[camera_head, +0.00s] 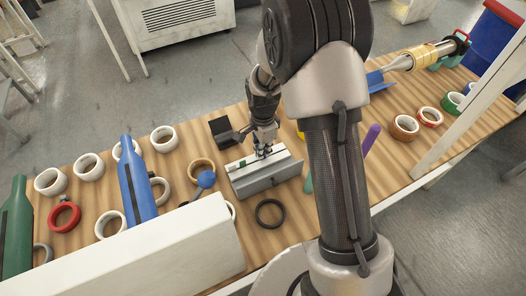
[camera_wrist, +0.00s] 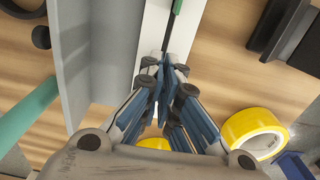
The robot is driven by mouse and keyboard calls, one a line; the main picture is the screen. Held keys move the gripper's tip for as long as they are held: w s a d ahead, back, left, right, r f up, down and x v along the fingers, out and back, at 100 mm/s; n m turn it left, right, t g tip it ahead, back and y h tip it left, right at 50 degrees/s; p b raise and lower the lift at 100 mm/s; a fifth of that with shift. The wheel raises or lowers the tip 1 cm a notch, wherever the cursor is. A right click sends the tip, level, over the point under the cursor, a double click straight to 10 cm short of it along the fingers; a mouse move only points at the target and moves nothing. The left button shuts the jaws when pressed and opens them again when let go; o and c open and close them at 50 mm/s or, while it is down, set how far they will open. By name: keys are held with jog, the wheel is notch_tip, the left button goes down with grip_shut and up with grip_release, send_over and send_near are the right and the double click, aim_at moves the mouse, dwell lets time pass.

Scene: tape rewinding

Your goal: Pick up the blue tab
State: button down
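My gripper (camera_head: 264,152) points down at the grey-white metal block (camera_head: 262,182) near the middle of the table. In the wrist view its fingers (camera_wrist: 165,66) come close together over the block's white strip (camera_wrist: 151,35). Blue surfaces show along the fingers, and I cannot tell whether a separate blue tab is between them. A green strip (camera_wrist: 177,7) lies on the block just beyond the fingertips. A round blue piece (camera_head: 206,179) lies by a tan tape ring (camera_head: 200,167), left of the block. The fingers hide part of the block.
A black box (camera_head: 222,131) stands behind the block and a black ring (camera_head: 270,213) lies in front. A yellow tape roll (camera_wrist: 254,134) is close to the fingers. White rolls (camera_head: 164,139) and a tall blue object (camera_head: 137,185) stand left. Several tape rolls (camera_head: 404,127) are at right.

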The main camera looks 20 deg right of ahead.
notch_tip(320, 180, up, 20)
jog(key=p, duration=0.6)
jog(key=shift+f, duration=0.25)
